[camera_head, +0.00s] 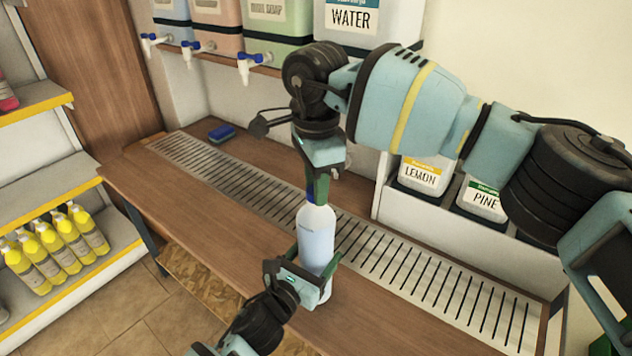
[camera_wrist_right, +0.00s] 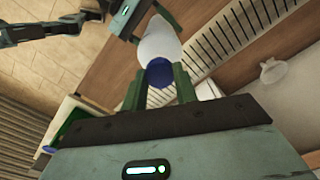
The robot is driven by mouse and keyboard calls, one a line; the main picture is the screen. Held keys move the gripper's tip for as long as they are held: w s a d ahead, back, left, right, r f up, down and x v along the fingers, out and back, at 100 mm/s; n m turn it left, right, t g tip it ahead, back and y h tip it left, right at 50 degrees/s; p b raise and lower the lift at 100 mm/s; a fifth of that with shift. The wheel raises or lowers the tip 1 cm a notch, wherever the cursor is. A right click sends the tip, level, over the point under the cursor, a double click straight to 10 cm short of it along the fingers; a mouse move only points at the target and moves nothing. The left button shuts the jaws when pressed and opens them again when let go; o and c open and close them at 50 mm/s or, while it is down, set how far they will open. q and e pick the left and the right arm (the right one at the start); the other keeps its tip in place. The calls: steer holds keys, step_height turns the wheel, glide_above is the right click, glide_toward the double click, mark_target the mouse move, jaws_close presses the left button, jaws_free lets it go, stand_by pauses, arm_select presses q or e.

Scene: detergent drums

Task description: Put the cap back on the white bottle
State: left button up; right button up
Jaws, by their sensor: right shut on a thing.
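Whether the cap is seated on the neck is hidden by the fingers.
A blue sponge (camera_head: 221,133) lies at the counter's back left. Drums with taps stand on the shelf above, including the water drum (camera_head: 352,20). The lemon container (camera_head: 422,174) and pine container (camera_head: 482,199) are behind at right. Yellow bottles (camera_head: 60,243) fill a left shelf.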

steer(key=m, duration=1.2)
steer(key=shift+m, duration=0.3)
steer(key=m, duration=0.6)
steer(key=shift+f, duration=0.1)
steer(key=m, duration=0.7)
steer(key=shift+m, duration=0.4)
steer(key=o, duration=1.1)
steer(key=shift+o, duration=0.2)
step_height(320, 180, up, 12)
